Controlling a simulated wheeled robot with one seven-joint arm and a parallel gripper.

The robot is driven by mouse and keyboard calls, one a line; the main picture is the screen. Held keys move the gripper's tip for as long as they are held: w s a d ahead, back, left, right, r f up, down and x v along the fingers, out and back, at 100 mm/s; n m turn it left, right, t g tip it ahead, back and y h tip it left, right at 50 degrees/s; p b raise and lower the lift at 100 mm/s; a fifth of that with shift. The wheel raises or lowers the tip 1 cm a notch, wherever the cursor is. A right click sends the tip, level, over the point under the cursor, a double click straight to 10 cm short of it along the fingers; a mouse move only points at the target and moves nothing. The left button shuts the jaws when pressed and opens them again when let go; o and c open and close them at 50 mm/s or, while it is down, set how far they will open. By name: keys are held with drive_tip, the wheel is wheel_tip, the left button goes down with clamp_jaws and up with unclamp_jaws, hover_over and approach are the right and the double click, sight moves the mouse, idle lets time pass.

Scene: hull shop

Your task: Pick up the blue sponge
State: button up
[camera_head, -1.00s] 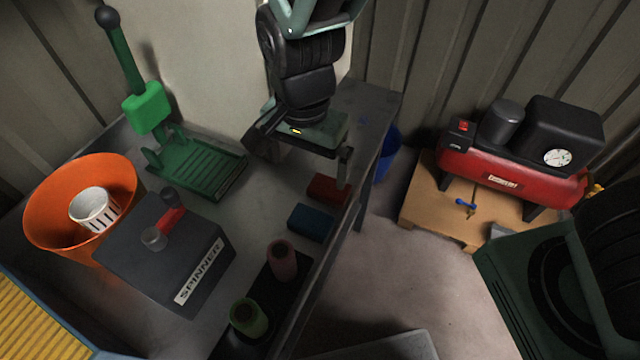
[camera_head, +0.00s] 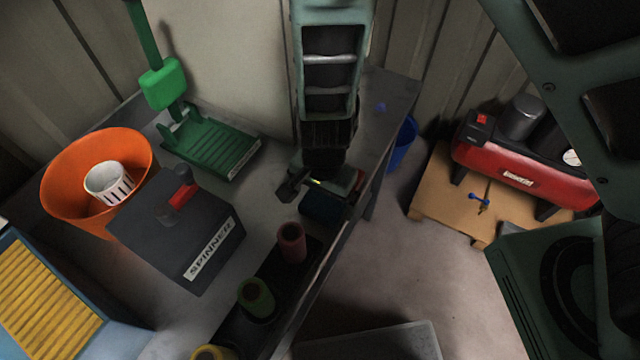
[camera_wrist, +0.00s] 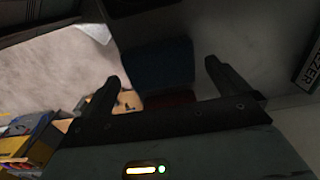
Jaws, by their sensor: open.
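The blue sponge (camera_head: 320,209) lies on the grey workbench near its right edge, partly covered by my gripper (camera_head: 318,194) in the head view. In the wrist view the dark blue sponge (camera_wrist: 158,62) appears ahead, between the two spread fingers of my gripper (camera_wrist: 161,73). My gripper is open and empty, above the sponge. I cannot tell how large the gap to the sponge is. A red block (camera_wrist: 172,98) beside the sponge is mostly hidden behind the gripper's palm.
A black strip holds a pink cup (camera_head: 291,243) and a green cup (camera_head: 256,298) nearer me. A dark spinner box (camera_head: 178,235), an orange bowl (camera_head: 75,170) and a green press (camera_head: 212,140) stand left. A red compressor (camera_head: 520,170) sits beyond the bench.

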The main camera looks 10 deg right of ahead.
sight(323, 203)
wheel_tip(323, 203, down, 2)
drive_tip(key=shift+f, duration=0.2)
drive_tip(key=c, duration=1)
drive_tip(key=shift+o, duration=0.2)
drive_tip(key=shift+r, duration=0.15)
wheel_tip(323, 203, up, 10)
drive_tip(key=shift+p, duration=0.35)
drive_tip(key=shift+o, duration=1.2)
drive_tip(key=shift+c, duration=0.5)
